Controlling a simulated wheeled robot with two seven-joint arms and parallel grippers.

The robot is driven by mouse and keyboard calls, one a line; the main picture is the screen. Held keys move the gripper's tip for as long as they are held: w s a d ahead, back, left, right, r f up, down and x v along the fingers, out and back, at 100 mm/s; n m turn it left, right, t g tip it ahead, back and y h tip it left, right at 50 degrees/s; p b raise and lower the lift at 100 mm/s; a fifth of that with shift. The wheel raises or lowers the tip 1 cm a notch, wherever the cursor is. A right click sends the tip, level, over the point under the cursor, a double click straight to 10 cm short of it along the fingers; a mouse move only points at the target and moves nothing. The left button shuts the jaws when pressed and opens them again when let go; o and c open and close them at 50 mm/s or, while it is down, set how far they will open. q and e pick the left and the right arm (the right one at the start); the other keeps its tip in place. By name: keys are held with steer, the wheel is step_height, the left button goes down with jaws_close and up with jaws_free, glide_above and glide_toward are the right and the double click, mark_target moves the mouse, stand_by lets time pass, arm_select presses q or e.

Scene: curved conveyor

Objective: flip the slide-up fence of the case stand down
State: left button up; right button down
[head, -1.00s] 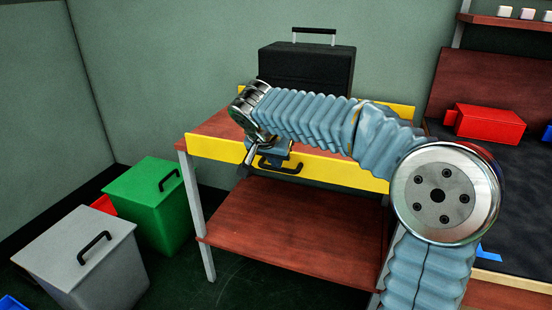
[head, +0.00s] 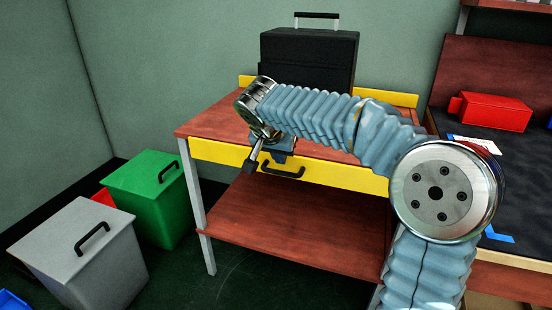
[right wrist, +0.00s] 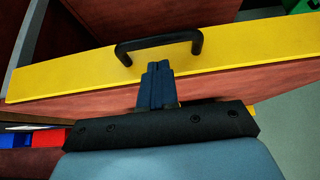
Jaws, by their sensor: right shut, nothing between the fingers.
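The case stand is a wooden table (head: 215,119) with a yellow fence (head: 345,174) along its front edge. The fence carries a black handle (head: 283,172); in the right wrist view the fence (right wrist: 245,54) and handle (right wrist: 160,41) cross the upper part. I cannot tell exactly how high the fence sits. My right gripper (head: 284,153) is shut and empty, pointing down just above the handle. In the right wrist view its fingertips (right wrist: 157,66) are together beside the handle, apparently not gripping it. My left gripper is not in view.
A black case (head: 308,62) stands at the back of the stand, partly behind my right arm. A green bin (head: 148,195) and a grey bin (head: 78,250) stand on the floor at left. A dark bench with a red box (head: 495,111) is at right.

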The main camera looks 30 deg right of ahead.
steer(key=p+v, duration=0.1)
steer(key=v, duration=1)
steer(key=shift+w+d+r, duration=0.25)
steer(key=shift+r, duration=0.25)
